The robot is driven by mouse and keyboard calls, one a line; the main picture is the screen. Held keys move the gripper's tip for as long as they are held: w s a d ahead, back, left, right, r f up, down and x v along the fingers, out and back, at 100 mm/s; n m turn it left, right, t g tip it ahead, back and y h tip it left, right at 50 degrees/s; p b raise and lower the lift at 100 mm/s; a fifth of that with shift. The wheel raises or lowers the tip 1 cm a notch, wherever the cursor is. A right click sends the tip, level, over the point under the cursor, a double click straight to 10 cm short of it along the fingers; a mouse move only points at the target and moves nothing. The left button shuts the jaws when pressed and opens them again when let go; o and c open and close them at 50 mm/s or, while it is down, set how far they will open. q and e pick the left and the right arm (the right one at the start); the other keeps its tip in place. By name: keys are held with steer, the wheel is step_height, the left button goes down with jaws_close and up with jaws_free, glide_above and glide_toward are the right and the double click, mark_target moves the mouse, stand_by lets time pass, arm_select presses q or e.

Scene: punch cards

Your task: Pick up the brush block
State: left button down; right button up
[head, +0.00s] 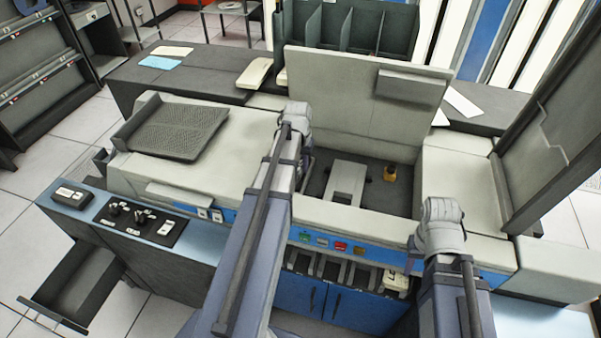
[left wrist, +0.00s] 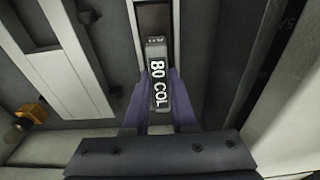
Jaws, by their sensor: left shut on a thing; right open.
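A dark block with a white "80 COL" label, which I take for the brush block (left wrist: 158,80), is between the two purple fingers of my left gripper (left wrist: 160,95) in the left wrist view. The gripper is shut on it. The block lines up with a dark slot (left wrist: 154,20); I cannot tell whether it is in the slot or above it. In the head view my left gripper (head: 304,162) is at the left side of the machine's open recess, and my arm hides the block. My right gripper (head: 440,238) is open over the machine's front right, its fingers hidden.
The recess holds a light grey bridge-shaped part (head: 345,182) and a brass-coloured knob (head: 390,174). A raised cover (head: 350,100) stands behind it. A ribbed tray (head: 175,132) lies to the left, and a tall dark panel (head: 550,130) rises on the right. A drawer (head: 75,285) is open at lower left.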

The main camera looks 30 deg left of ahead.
mark_target(300, 165)
arm_select(q)
steer(key=shift+r, duration=0.1)
stand_by(0.4)
step_height(300, 165, up, 10)
steer(key=p, duration=1)
steer(key=shift+r, duration=0.1)
